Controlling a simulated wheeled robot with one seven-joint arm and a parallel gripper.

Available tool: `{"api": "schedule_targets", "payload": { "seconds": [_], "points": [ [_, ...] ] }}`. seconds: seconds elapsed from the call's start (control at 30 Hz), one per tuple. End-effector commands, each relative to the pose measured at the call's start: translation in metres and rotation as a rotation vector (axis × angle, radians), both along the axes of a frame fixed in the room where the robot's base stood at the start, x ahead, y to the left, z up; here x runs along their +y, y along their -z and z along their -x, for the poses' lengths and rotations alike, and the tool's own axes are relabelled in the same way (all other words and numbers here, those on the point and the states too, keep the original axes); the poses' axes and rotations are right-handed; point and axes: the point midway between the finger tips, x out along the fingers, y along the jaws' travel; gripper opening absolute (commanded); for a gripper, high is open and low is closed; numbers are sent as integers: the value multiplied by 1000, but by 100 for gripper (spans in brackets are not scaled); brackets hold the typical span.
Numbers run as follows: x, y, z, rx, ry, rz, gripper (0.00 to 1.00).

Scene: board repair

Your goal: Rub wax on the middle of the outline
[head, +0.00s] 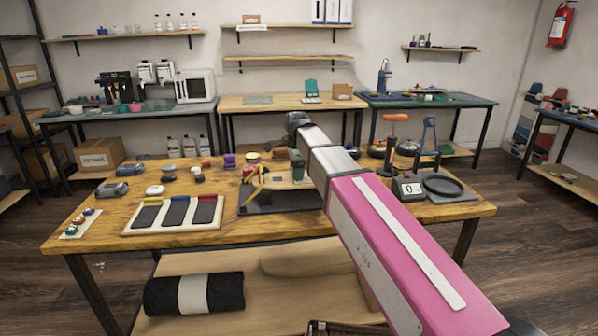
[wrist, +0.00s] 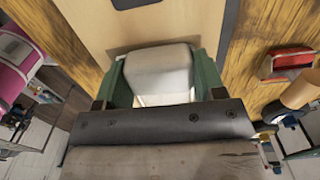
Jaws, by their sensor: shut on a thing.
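My gripper (wrist: 160,92) is shut on a pale, whitish block of wax (wrist: 158,70), with one green finger on each side of it. In the head view my gripper (head: 298,166) is over the middle of the workbench, and the wax is mostly hidden there. Under it in the wrist view is a smooth tan board (wrist: 110,28) with a dark patch at the top edge. I cannot tell whether the wax touches the board. No drawn outline can be made out in either view.
On the wooden workbench (head: 110,225) a tray (head: 140,229) with yellow, blue and red-topped dark pads is at left. A scale (head: 409,189) and a black round dish (head: 442,186) are at right. Small jars and blocks stand behind. A red item (wrist: 288,64) lies right of my gripper.

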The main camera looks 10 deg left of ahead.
Motion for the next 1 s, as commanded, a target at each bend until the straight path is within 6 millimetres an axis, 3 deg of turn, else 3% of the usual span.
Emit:
{"api": "schedule_targets", "payload": {
  "seconds": [1.0],
  "points": [
    [-59,0,-17,0,3,1,35]
  ]
}}
